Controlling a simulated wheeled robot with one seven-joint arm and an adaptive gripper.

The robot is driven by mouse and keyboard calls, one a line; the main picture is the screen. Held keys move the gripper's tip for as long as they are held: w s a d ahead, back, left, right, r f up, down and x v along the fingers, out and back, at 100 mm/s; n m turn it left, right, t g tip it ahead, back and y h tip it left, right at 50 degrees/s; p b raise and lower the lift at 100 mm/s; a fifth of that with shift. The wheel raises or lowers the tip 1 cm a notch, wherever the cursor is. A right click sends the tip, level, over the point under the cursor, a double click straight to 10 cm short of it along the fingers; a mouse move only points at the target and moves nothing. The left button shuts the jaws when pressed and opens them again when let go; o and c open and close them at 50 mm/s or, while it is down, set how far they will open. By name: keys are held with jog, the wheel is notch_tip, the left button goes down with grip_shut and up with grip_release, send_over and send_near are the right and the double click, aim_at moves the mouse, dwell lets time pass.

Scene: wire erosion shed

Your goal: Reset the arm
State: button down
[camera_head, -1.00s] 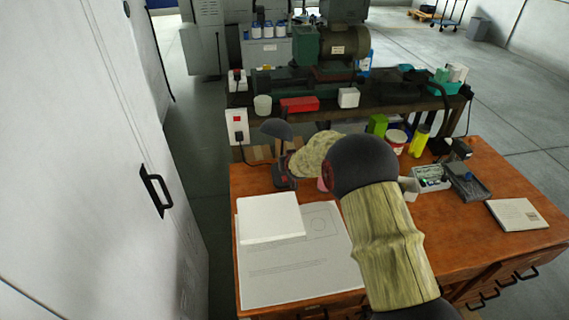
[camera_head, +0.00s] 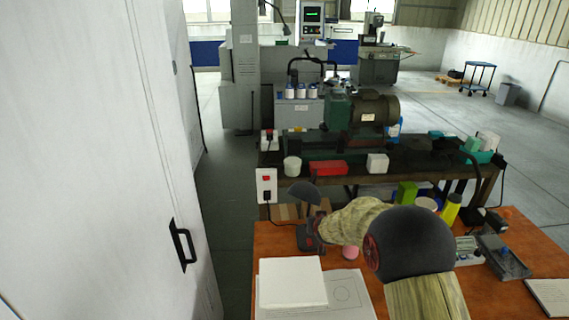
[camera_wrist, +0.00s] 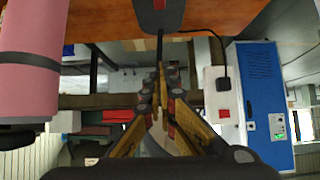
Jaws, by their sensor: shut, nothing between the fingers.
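My gripper (camera_wrist: 163,78) shows in the wrist view, its fingers drawn together with nothing between them. In the head view my sleeved arm reaches over the wooden desk (camera_head: 535,238) from the lower right, with its dark rounded joint in the foreground. My fingers cannot be made out clearly there. The wrist view looks upside down, with the desk edge at its top. A black object with a red mark (camera_wrist: 160,14) lies just beyond my fingertips in the picture. A pink cylinder (camera_wrist: 30,75) fills the left edge and stands apart from the fingers.
A white cabinet (camera_head: 95,160) stands close on the left. Papers (camera_head: 292,283) lie on the desk. Behind it is a bench with a green motor unit (camera_head: 365,112), a red box (camera_head: 328,167) and a white socket box (camera_head: 267,185). Open floor (camera_head: 425,98) lies beyond.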

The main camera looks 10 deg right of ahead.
jog(key=s+f+g, duration=0.1)
jog(key=s+f, duration=0.1)
jog(key=s+f+g, duration=0.1)
jog(key=s+f, duration=0.1)
jog(key=s+a+f+g, duration=0.1)
jog(key=s+f, duration=0.1)
jog(key=shift+y, duration=0.3)
jog(key=s, duration=0.2)
jog(key=s+g, duration=0.1)
jog(key=s, duration=0.2)
jog(key=s+a+g, duration=0.1)
jog(key=s, duration=0.2)
jog(key=s+r, duration=1.3)
jog(key=s, duration=0.5)
jog(key=s+r, duration=1.2)
jog(key=s, duration=0.5)
jog(key=shift+s+r+n, duration=0.4)
